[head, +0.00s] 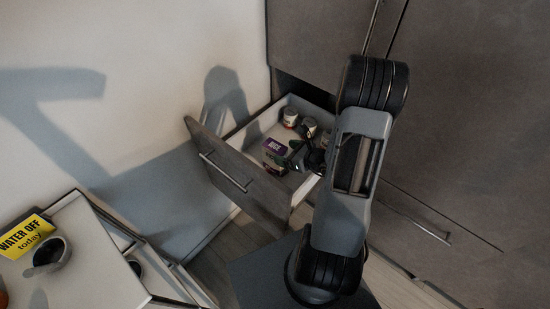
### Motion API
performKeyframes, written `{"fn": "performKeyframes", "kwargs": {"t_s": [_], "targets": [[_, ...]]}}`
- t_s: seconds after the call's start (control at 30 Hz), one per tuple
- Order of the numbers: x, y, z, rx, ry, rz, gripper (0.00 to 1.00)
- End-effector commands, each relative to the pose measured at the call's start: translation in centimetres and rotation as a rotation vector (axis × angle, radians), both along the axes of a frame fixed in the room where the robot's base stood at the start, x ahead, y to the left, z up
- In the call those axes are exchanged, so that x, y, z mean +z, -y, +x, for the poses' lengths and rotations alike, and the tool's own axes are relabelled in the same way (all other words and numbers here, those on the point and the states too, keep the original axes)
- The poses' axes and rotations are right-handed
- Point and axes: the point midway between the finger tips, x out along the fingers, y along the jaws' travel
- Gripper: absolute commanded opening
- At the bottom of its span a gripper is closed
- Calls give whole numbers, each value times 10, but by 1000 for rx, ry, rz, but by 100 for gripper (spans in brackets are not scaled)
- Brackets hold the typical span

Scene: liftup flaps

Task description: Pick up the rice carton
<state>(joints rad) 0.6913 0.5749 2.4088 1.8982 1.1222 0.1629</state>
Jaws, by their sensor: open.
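The rice carton (274,146) is a small purple box with pale lettering. It is in the open drawer (238,176), near the drawer's left side. My gripper (297,158) is over the drawer, just right of the carton, and looks dark and small. It is open, with nothing seen between its fingers. My arm hides part of it and the drawer's right side. I cannot tell how high the fingers are above the drawer floor.
Two cans (290,117) stand at the drawer's back. A red and green packet (275,165) lies nearer the front. A white wall is at the left, grey cabinet doors (460,110) at the right. A yellow sign (25,237) and a grey bowl (46,258) are at lower left.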

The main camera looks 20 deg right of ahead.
Motion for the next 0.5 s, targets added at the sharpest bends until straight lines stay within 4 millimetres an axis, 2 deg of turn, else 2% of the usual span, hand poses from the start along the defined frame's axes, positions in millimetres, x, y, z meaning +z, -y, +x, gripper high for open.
{"fn": "performKeyframes", "kwargs": {"t_s": [0.33,0.5], "targets": [[-16,-15,34,4,0,0,83],[-21,-20,43,2,-1,-1,83]]}}
